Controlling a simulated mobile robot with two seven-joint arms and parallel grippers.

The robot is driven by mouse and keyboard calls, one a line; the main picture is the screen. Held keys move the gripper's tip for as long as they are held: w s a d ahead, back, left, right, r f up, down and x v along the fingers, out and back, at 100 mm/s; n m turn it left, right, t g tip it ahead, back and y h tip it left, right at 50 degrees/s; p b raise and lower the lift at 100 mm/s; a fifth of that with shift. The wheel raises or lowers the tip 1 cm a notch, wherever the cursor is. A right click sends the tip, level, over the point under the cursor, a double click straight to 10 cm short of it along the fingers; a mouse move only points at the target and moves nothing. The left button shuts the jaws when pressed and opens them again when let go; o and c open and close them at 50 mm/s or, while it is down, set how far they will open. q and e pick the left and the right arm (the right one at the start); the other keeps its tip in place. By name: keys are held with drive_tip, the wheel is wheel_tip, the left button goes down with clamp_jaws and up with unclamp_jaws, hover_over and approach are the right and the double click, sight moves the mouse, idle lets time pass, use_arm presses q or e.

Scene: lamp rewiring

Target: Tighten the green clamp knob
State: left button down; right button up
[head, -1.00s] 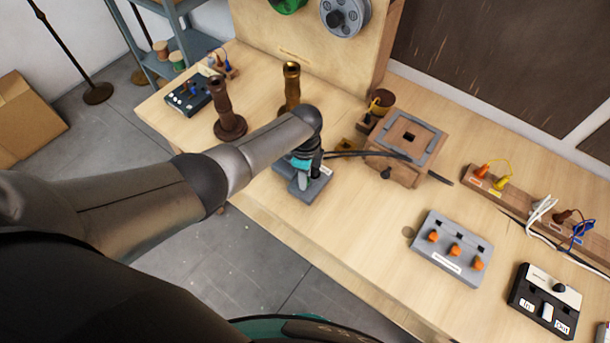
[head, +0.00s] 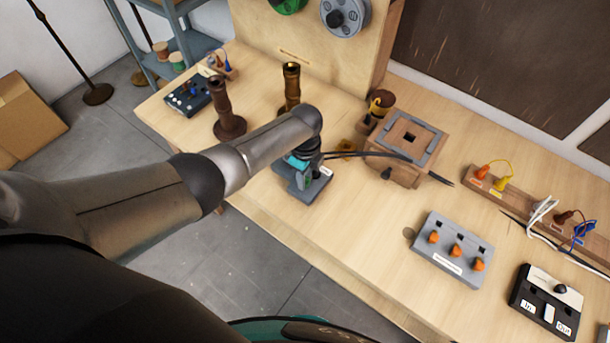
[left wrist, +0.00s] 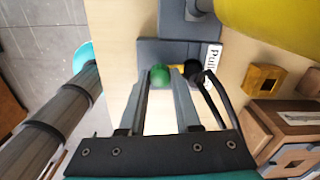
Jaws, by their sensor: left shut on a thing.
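The green clamp knob (left wrist: 160,75) shows in the left wrist view at the near edge of a grey clamp block (left wrist: 150,51). My left gripper (left wrist: 161,84) has a fingertip on each side of the knob and is shut on it. In the head view the left gripper (head: 300,178) is over the grey clamp base (head: 318,186) near the table's front edge. The knob is hidden there by my gripper and arm. My right gripper is not in view.
A wooden box (head: 394,168) with dark cables stands right of the clamp. Two brown turned posts (head: 228,115) stand behind my arm. A grey panel (head: 448,262) with orange knobs and a black box (head: 546,302) lie right. The wooden table between is clear.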

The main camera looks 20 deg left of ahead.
use_arm(q)
drive_tip(key=c, duration=0.9)
unclamp_jaws()
drive_tip(key=shift+r, duration=0.1)
wheel_tip(320, 180, up, 5)
drive_tip(key=shift+r+p, duration=0.1)
drive_tip(key=shift+p, duration=0.75)
wheel_tip(320, 180, up, 10)
